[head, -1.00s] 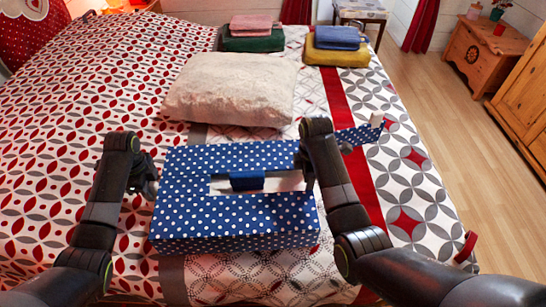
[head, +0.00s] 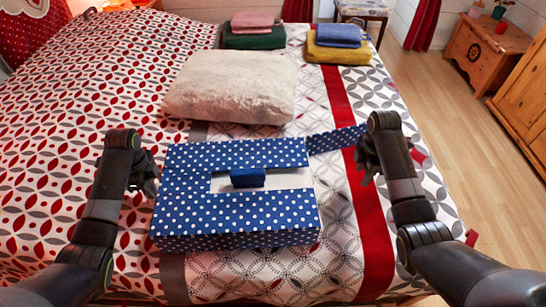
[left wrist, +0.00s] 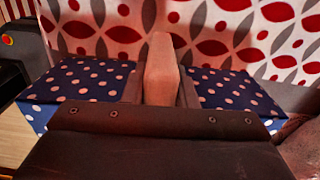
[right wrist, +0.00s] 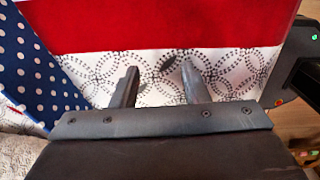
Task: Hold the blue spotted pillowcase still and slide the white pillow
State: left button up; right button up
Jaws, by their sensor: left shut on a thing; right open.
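The blue spotted pillowcase (head: 235,220) lies on the bed in the middle of the head view, boxy in shape. A cut-out in its top shows white (head: 288,179) around a dark blue block (head: 248,178); I cannot tell what the white is. A spotted strip (head: 335,140) runs from its far right corner. The off-white pillow (head: 230,88) lies behind the pillowcase, apart from it. My left gripper (head: 150,182) is shut on the pillowcase's left edge, with spotted cloth (left wrist: 95,82) beside its fingers. My right gripper (head: 366,163) is open and empty, right of the pillowcase near the strip.
The patterned bed cover (head: 80,90) has a red stripe (head: 375,235) under my right arm. Folded pink and green cloths (head: 253,34) and blue and yellow cloths (head: 338,43) lie at the far edge. Wooden floor (head: 480,190) and a chest (head: 487,53) are at right.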

jog(key=shift+a+r+y, duration=0.2)
jog(key=shift+a+y, duration=0.05)
jog(key=shift+y, duration=0.05)
jog(key=shift+c, duration=1.1)
jog(key=a, duration=0.1)
jog(key=s+a+r+y, duration=0.1)
jog(key=a+r+y, duration=0.1)
jog(key=a, duration=0.1)
jog(key=shift+s+r, duration=0.25)
grip_shut()
jog(key=shift+y, duration=0.4)
jog(key=x, duration=0.9)
jog(key=shift+s+a, duration=0.2)
jog(key=shift+a, duration=0.05)
jog(key=a, duration=0.3)
jog(key=shift+a+f, duration=0.1)
jog(key=shift+f, duration=0.2)
jog(key=shift+a, duration=0.5)
jog(key=shift+s+a, duration=0.15)
jog(key=shift+a, duration=1.2)
